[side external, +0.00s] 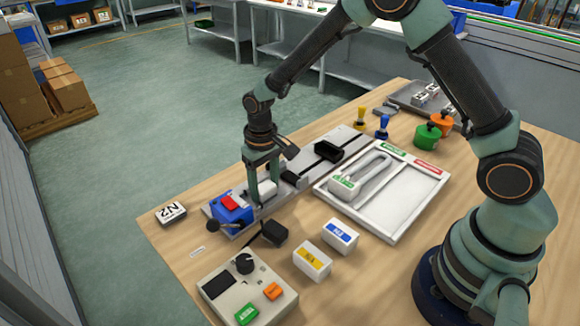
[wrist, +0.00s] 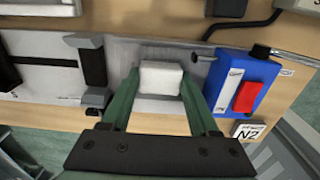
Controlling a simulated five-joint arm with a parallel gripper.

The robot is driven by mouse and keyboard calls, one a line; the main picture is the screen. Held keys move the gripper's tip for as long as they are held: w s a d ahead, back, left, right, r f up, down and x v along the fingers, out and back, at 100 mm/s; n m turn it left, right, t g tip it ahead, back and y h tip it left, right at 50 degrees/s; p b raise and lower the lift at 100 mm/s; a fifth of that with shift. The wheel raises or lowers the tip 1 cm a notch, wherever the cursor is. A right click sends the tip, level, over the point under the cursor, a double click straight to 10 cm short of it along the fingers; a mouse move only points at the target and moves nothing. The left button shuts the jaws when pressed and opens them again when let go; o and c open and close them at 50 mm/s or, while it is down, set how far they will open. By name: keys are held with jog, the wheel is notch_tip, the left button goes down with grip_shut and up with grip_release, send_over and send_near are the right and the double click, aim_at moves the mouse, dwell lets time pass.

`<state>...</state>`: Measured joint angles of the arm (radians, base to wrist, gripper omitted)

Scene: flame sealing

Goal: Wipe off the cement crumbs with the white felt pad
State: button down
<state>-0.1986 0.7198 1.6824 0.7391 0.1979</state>
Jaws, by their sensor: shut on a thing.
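My gripper (side external: 262,196) points down at the near end of the grey rail plate, just right of the blue unit (side external: 230,210) with a red switch. In the wrist view its two green fingers (wrist: 160,88) are shut on a small white block (wrist: 161,76), which looks like the white felt pad. The pad is over the light plate; I cannot tell whether it touches it. The blue unit (wrist: 236,90) is close beside the right finger in the wrist view. No cement crumbs can be made out.
A white N2 block (side external: 171,213) lies left of the blue unit. A control box (side external: 243,288), two white labelled blocks (side external: 312,260) (side external: 341,236) and a white two-part tray (side external: 395,228) stand nearby. A black clamp (side external: 328,150) sits farther along the rail.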

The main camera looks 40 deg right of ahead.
jog(key=shift+a, duration=0.15)
jog(key=shift+a, duration=1.1)
jog(key=shift+d, duration=0.15)
jog(key=shift+s+d+f, duration=0.1)
jog(key=shift+d+f, duration=0.1)
jog(key=shift+d, duration=1.5)
jog(key=shift+a, duration=0.1)
jog(key=shift+s+a, duration=0.15)
jog(key=shift+a, duration=1.6)
jog(key=shift+d, duration=0.15)
